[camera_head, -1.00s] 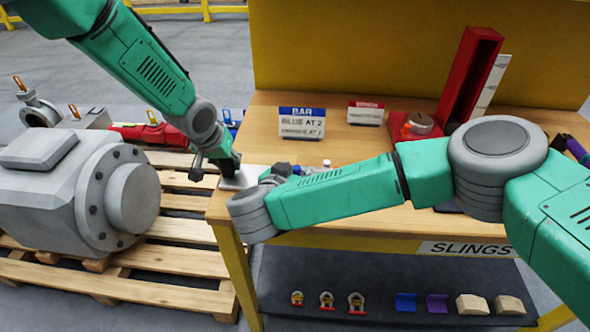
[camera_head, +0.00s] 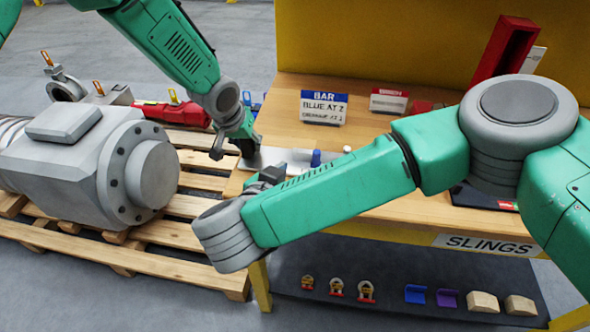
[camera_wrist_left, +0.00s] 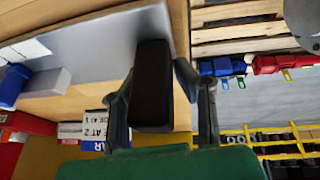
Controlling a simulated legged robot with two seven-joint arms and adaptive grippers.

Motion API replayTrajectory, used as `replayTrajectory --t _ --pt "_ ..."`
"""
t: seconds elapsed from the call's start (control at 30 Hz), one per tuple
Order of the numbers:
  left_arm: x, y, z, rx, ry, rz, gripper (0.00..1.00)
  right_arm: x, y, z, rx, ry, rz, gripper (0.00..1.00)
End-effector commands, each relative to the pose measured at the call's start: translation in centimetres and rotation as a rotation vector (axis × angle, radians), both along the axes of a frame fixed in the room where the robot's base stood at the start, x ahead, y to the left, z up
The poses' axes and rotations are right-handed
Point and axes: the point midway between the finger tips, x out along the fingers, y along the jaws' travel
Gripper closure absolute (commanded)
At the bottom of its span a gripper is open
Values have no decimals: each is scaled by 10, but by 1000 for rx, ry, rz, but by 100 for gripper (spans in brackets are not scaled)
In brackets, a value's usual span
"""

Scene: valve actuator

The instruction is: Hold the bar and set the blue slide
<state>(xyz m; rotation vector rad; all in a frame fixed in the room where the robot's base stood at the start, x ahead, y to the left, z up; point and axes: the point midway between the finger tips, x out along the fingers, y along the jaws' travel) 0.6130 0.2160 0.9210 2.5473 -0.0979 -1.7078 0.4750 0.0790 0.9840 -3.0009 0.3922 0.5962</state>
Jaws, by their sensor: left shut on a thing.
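The pale grey bar (camera_head: 285,156) lies along the bench's near-left part, its right side partly hidden by my right forearm. The blue slide (camera_head: 315,158) stands up on it; it also shows in the left wrist view (camera_wrist_left: 13,86). My left gripper (camera_head: 246,152) is at the bar's left end. In the left wrist view its fingers are shut on a black block (camera_wrist_left: 153,85) at the bar's end. My right gripper (camera_head: 268,178) is just in front of the bar, mostly hidden behind my right forearm; its jaws cannot be made out.
A sign (camera_head: 324,107) reads BAR, BLUE AT 2, with a smaller line for orange below. A red-topped sign (camera_head: 388,101) and a tall red channel (camera_head: 503,50) stand behind. A grey actuator (camera_head: 90,165) on a pallet is at left. Shackles and blocks lie on the lower shelf.

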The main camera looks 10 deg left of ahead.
Motion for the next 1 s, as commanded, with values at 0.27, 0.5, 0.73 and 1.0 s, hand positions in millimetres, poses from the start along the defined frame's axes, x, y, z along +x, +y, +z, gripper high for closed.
replayTrajectory --t 0.27,0.5,0.73,1.0 --pt "1 0 1 -1 -3 1 51 0 0 0 0 0 0 63" --pt "1 0 0 -1 -1 1 51 1 0 0 -1 0 0 63" --pt "-6 2 19 -1 -3 1 51 1 0 0 -1 0 0 63" --pt "-28 8 73 -1 -4 1 51 0 0 0 -1 0 1 63"
